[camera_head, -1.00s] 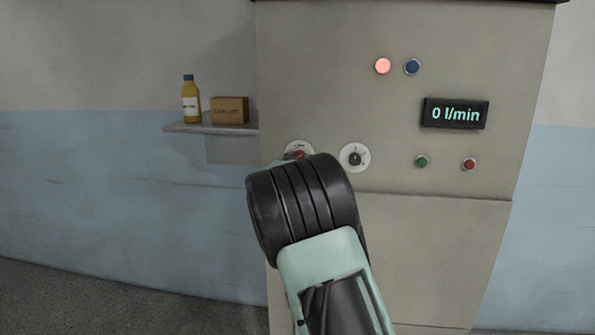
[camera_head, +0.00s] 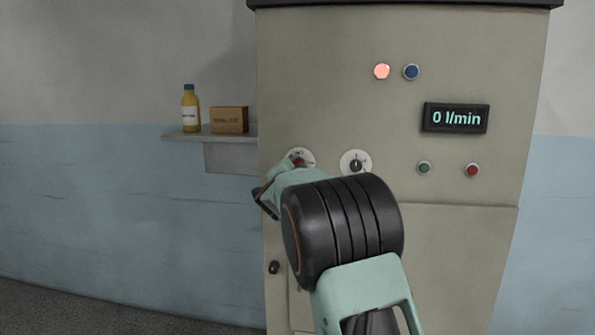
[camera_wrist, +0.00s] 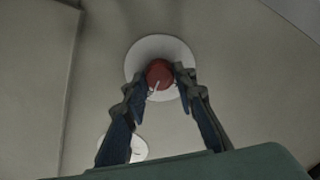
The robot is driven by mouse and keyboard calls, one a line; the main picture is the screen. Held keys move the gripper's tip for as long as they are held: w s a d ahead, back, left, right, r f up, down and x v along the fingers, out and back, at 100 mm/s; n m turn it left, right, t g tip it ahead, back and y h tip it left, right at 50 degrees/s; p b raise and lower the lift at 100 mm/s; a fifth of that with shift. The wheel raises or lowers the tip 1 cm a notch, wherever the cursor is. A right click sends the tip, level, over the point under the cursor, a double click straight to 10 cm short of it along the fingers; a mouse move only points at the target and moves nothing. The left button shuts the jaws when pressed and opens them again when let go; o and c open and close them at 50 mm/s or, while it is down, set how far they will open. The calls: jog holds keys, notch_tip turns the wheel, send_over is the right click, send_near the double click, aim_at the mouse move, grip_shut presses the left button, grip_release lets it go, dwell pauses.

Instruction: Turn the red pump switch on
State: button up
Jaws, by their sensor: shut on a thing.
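The red pump switch (camera_head: 300,162) is a red knob on a round white dial plate (camera_head: 301,154) at the left of the cabinet front. In the wrist view the red knob (camera_wrist: 159,73) with a pale pointer line sits on its white plate (camera_wrist: 138,57). My gripper (camera_wrist: 160,82) is shut on the knob, with one finger on each side of it. In the head view my wrist covers the lower side of the dial, and the fingertips are mostly hidden. The pointer's exact setting is too small to read.
A dark selector on a white dial (camera_head: 356,163) is right of the switch. Green (camera_head: 424,168) and red (camera_head: 472,170) buttons sit under a display (camera_head: 456,118) reading 0 l/min. A pink-red lamp (camera_head: 382,72) and a blue one (camera_head: 411,72) are above. A shelf (camera_head: 215,137) holds a bottle (camera_head: 190,108) and a box (camera_head: 229,119).

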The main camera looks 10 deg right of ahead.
dwell(0.3)
jog(key=o, duration=1.2)
jog(key=shift+c, duration=0.2)
jog(key=shift+s, duration=0.15)
jog(key=v, duration=1.1)
jog(key=shift+s+a, duration=0.2)
jog(key=shift+s, duration=0.15)
jog(key=shift+r, duration=0.1)
